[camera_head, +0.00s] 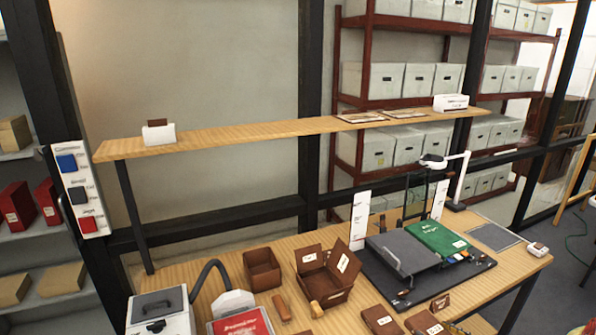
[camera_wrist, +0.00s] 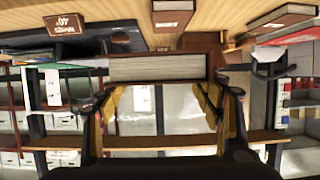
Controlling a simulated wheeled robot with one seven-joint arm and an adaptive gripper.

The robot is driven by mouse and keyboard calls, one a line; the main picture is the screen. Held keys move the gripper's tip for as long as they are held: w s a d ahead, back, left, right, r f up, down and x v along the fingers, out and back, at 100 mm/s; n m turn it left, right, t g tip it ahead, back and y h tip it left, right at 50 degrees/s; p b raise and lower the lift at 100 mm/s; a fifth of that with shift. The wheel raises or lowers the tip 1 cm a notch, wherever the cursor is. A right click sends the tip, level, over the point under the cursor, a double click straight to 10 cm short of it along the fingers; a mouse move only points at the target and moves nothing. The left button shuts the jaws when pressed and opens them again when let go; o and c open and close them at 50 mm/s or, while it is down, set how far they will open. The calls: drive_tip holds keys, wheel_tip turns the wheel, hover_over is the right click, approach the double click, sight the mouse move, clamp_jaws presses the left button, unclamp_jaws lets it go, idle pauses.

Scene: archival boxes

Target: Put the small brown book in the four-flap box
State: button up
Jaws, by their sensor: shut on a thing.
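My gripper (camera_wrist: 157,82) shows in the wrist view, with its yellow-lined fingers shut on a small brown book (camera_wrist: 157,67). The book's pale page edge faces the camera, and its brown cover shows above. The four-flap box (camera_head: 325,289) is brown and stands on the table in the head view, with labelled flaps raised and spread. In the head view, a brown piece at the bottom edge is cut off, and I cannot tell whether it is the held book.
An open brown box (camera_head: 262,268) stands left of the four-flap box. Brown books (camera_head: 380,320) lie on the table at front. A black mat holds a grey cradle (camera_head: 402,252) and a green book (camera_head: 436,238). A long wooden shelf (camera_head: 250,134) spans behind. A grey machine (camera_head: 160,312) stands front left.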

drive_tip(key=w+a+f+m+h, duration=0.1)
drive_tip(key=a+f, duration=0.1)
drive_tip(key=a, duration=0.4)
drive_tip(key=w+a+f+m+h, duration=0.1)
drive_tip(key=w+a+f, duration=0.1)
drive_tip(key=a, duration=0.5)
drive_tip(key=w+a+f+h, duration=0.1)
drive_tip(key=a+f, duration=0.1)
drive_tip(key=a, duration=0.4)
drive_tip(key=shift+w+a+f+m+t, duration=0.15)
drive_tip(key=shift+a+f+m+t, duration=0.15)
drive_tip(key=shift+a+m, duration=0.1)
drive_tip(key=s+a+f+m+h, duration=0.1)
drive_tip(key=s+a+f, duration=0.2)
drive_tip(key=s, duration=0.1)
drive_tip(key=shift+a+f+h, duration=0.2)
drive_tip(key=shift+f+h, duration=0.1)
drive_tip(key=shift+f, duration=0.05)
